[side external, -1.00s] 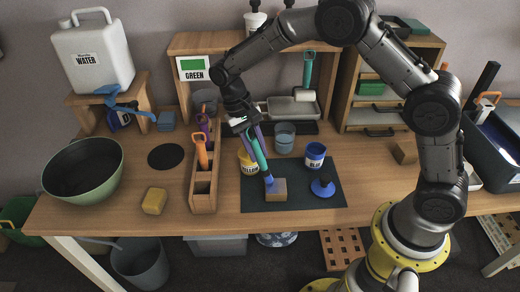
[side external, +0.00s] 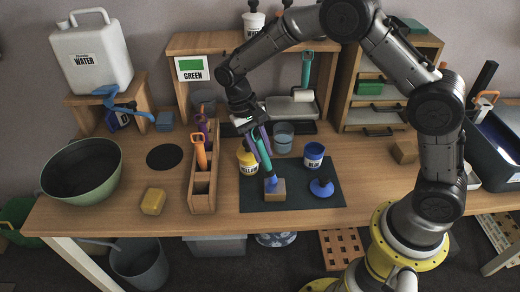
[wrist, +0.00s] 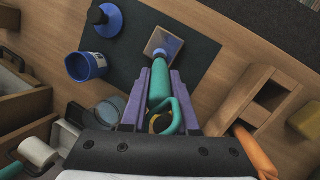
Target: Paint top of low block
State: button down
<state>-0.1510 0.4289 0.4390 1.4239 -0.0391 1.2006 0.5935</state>
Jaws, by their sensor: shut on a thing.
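My gripper (side external: 258,136) is shut on the teal handle of a brush (side external: 264,158), which also shows between the purple fingers in the wrist view (wrist: 160,85). The brush points down with its blue tip at the top of a low block (side external: 275,195).
The block and a blue knobbed piece (side external: 321,188) stand on a dark mat (side external: 305,203). A wooden holder (side external: 203,205) with tools is left of it, then a yellow sponge (side external: 153,201) and green bowl (side external: 82,175). A clear cup (side external: 284,137) stands behind.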

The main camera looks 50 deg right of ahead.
jog(key=shift+s+d, duration=0.3)
jog(key=shift+s+d, duration=0.1)
jog(key=shift+s+d, duration=0.35)
jog(key=shift+s, duration=0.05)
jog(key=shift+w, duration=0.1)
jog(key=shift+w+a, duration=0.4)
jog(key=shift+a, duration=0.05)
jog(key=shift+a, duration=0.1)
dwell(0.4)
jog(key=shift+w+a, duration=0.3)
jog(key=shift+w, duration=0.1)
